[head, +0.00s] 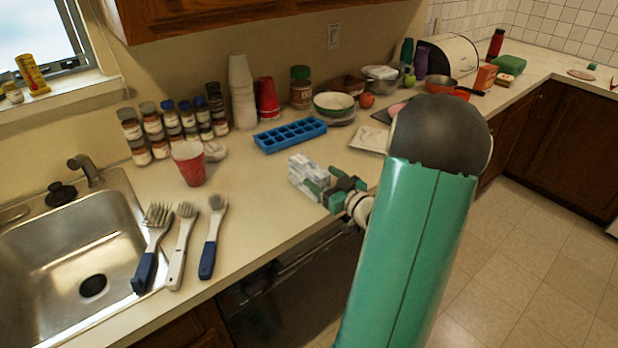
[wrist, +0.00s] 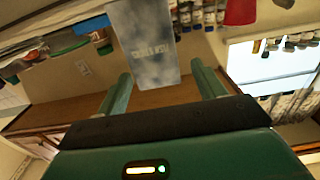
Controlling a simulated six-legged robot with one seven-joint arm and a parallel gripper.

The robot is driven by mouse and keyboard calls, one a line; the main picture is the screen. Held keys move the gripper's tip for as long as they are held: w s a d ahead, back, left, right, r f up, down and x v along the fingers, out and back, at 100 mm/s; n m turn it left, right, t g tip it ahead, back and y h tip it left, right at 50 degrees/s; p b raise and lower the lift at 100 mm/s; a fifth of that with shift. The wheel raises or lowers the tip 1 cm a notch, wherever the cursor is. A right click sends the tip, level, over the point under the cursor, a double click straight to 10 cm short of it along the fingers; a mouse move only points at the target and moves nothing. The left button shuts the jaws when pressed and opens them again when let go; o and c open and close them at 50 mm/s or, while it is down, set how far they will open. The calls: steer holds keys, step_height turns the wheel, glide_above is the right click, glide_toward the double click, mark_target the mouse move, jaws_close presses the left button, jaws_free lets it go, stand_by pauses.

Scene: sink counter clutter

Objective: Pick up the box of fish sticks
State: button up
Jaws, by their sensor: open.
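A small pale white-and-blue box (head: 304,169), seemingly the fish sticks, stands on the counter near its front edge. My gripper (head: 326,184) is at the box's right side in the head view, with its green fingers close to it. In the wrist view, my gripper (wrist: 161,70) is open, with its two fingers spread apart. The box (wrist: 145,45) shows just ahead of the fingers, with blurred lettering on its face.
A blue ice tray (head: 290,134) lies behind the box. A red cup (head: 189,163) and three brushes (head: 212,236) are to the left, beside the sink (head: 60,270). Several spice jars stand along the wall. A flat pale square (head: 369,138) lies to the right behind my gripper.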

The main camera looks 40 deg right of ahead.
mark_target(314, 169)
steer(key=w, duration=0.4)
steer(key=shift+w+d, duration=0.2)
steer(key=shift+d, duration=0.15)
steer(key=c, duration=1.4)
steer(key=shift+o, duration=0.2)
steer(key=shift+r, duration=0.1)
